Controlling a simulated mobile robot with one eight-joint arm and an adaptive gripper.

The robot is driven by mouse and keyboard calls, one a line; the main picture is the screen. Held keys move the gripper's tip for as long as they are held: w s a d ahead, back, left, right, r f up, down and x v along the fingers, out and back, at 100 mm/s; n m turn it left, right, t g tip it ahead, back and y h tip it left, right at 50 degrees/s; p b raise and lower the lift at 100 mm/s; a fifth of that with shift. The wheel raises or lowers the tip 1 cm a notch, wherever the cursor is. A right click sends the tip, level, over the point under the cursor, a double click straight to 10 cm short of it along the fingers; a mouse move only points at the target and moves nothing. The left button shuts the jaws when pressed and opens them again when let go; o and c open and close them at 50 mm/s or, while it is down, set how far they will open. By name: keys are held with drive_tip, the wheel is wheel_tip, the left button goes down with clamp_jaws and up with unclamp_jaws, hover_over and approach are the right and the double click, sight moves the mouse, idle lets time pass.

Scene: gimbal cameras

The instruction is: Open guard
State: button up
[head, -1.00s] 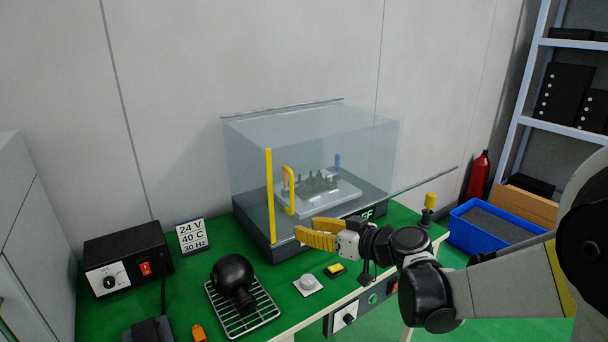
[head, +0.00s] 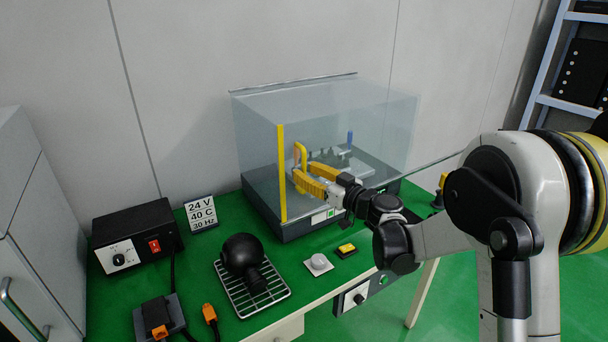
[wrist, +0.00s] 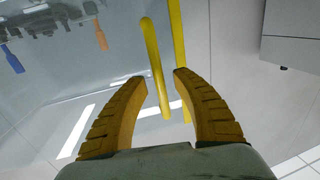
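The guard (head: 260,135) is a clear box over a dark base on the green bench, with a yellow strip (head: 282,180) down its front edge. It looks closed. Its yellow handle (head: 300,152) stands out from the front panel. In the wrist view, the handle (wrist: 152,60) reaches down between the fingertips of my gripper (wrist: 160,77), and the strip (wrist: 177,30) is just to the right. My gripper (head: 304,175) is open, with its yellow fingers on either side of the handle. Whether a finger touches the handle cannot be told. A fixture with small pins (head: 335,160) sits inside the guard.
A black power box (head: 135,235), a sign (head: 201,212), a black lamp-like object on a wire rack (head: 252,290), a grey button (head: 318,263) and a yellow button (head: 346,248) are on the bench. A wall stands close behind.

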drive_tip(key=shift+w+a, duration=0.35)
drive_tip(key=shift+w, duration=0.05)
drive_tip(key=shift+c, duration=0.5)
clamp_jaws()
